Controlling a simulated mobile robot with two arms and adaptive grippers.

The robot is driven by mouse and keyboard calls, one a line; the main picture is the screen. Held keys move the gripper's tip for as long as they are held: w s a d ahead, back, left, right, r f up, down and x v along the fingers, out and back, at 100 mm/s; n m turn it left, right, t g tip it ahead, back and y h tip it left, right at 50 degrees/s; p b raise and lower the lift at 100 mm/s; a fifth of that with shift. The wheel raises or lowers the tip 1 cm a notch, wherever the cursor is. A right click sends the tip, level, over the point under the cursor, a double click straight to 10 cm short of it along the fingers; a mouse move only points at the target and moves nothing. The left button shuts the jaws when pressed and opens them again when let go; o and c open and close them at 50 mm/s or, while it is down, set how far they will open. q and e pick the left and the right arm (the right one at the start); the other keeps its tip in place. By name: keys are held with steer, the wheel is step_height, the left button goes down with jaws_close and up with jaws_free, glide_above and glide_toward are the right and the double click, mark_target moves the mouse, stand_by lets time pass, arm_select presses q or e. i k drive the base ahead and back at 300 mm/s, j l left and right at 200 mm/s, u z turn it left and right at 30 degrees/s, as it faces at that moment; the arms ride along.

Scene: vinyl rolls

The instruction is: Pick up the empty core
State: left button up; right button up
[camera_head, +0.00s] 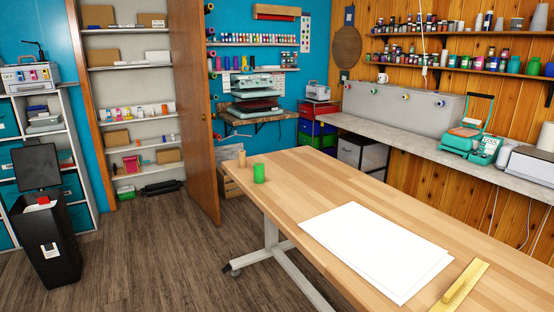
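A small tan cylinder (242,159) stands upright at the far left corner of the wooden table (300,180). It looks like a bare cardboard core. A bright green roll (259,173) stands upright just in front of it and to its right, also near the table's left edge. The two are close together, and I cannot tell whether they touch. Neither of my grippers shows in the head view.
White sheets (377,248) lie on the table, with a yellow straight tool (461,286) near the front right. A black bin (50,240) stands on the floor at left. An open brown door (195,110) stands beside the shelves. Floor left of the table is clear.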

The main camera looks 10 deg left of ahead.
mark_target(242, 159)
steer(key=i+j+z, duration=0.65)
steer(key=j+z, duration=0.2)
